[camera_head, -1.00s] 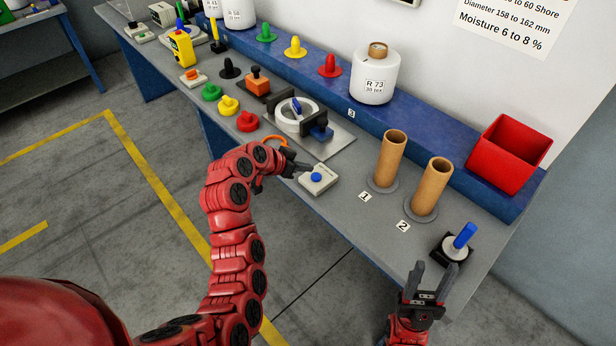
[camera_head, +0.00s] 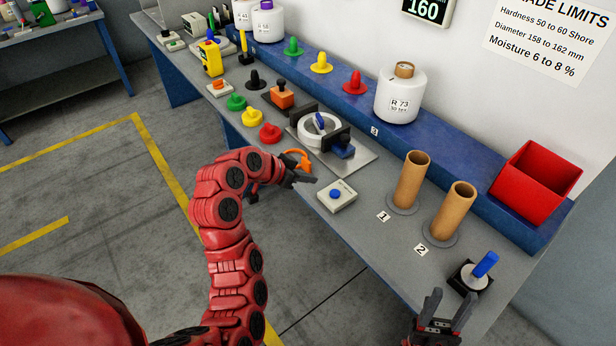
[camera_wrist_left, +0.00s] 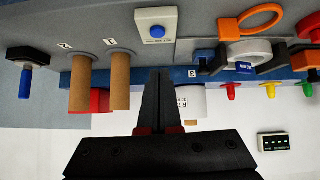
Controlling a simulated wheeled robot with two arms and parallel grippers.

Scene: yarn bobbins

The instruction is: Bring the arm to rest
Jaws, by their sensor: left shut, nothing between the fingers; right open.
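My left gripper (camera_head: 305,179) is shut and empty at the front edge of the bench, just left of the white box with a blue button (camera_head: 337,196). In the left wrist view its fingers (camera_wrist_left: 158,100) are together with nothing between them. The white box also shows in that view (camera_wrist_left: 156,38), a little beyond the fingertips. My right gripper (camera_head: 446,309) is open and empty at the bottom right, by the bench's front corner, near a black base with a blue handle (camera_head: 484,266).
Two cardboard tubes (camera_head: 411,180) stand at the marks 1 and 2. A white bobbin (camera_head: 398,97) and a red bin (camera_head: 535,182) are on the blue shelf. A clamp fixture with a white ring (camera_head: 320,131) and an orange ring (camera_head: 297,160) lie behind my left gripper. Floor space left is clear.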

